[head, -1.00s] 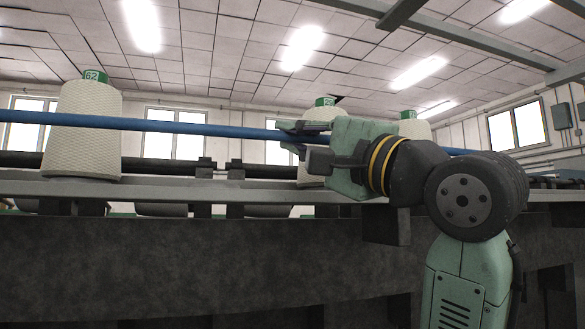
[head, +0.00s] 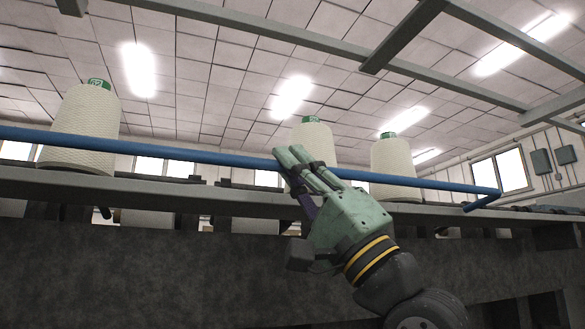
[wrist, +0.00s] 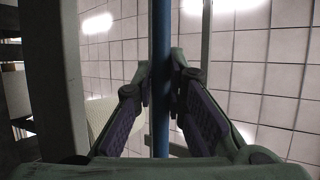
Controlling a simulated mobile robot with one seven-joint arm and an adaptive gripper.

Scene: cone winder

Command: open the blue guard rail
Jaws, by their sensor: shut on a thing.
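The blue guard rail (head: 150,149) runs across the head view in front of the yarn cones, crossing low on them. It slopes gently down to the right and bends at its right end. My gripper (head: 292,160) comes up from below and is shut on the rail near its middle. In the wrist view the blue rail (wrist: 161,40) passes upright between the two fingers of my gripper (wrist: 160,80). The exact contact at the fingertips is partly hidden by the fingers.
White yarn cones stand behind the rail at left (head: 82,130), middle (head: 313,138) and right (head: 393,167). A grey machine ledge (head: 120,190) runs below them over a dark front panel (head: 130,265). Grey overhead beams (head: 270,32) cross above.

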